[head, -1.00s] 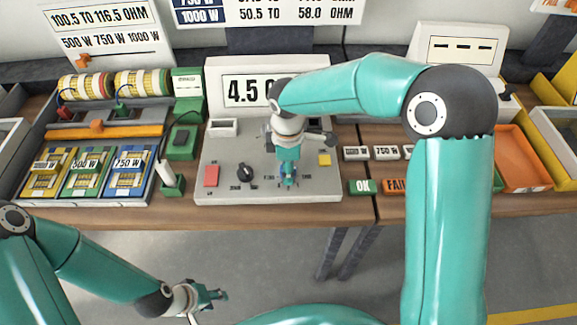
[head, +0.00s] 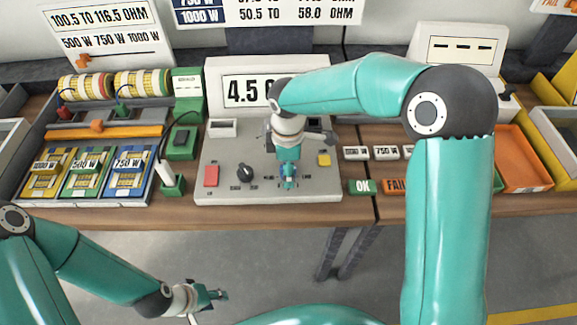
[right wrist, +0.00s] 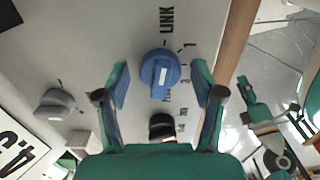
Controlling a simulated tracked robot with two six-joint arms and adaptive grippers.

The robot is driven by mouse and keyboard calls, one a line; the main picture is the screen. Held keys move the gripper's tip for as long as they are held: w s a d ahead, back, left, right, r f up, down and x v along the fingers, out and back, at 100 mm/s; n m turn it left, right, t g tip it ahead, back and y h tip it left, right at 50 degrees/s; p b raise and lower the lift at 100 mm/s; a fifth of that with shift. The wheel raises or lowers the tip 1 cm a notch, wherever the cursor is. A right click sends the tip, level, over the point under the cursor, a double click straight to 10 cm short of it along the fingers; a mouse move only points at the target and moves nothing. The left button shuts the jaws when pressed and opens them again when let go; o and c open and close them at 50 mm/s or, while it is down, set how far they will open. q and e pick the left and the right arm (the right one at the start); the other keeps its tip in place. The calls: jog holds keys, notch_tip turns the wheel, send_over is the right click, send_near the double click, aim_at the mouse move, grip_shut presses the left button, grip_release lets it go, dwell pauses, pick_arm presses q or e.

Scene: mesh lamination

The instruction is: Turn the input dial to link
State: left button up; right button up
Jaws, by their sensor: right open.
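The input dial is a round blue knob (right wrist: 160,73) with a white mark on top, seen in the right wrist view. The printed word LINK (right wrist: 167,20) is above it, with numbers along its right side. The mark runs roughly up and down the picture; which end points is unclear. My right gripper (right wrist: 161,86) is open, one finger on each side of the dial, with gaps visible. In the head view my right gripper (head: 288,183) is over the grey panel (head: 218,158) and largely hides the dial. My left gripper (head: 215,294) hangs in front of the bench; its jaws are unclear.
The panel also carries a black knob (head: 245,173), a red button (head: 211,176) and a yellow button (head: 324,160). A black knob (right wrist: 162,127) and a grey knob (right wrist: 55,104) lie near my right gripper. Green OK (head: 362,187) and orange FAIL (head: 394,187) blocks stand right of the panel.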

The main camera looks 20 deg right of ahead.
notch_tip(320, 180, up, 12)
dwell(0.5)
jog(key=shift+f, duration=0.1)
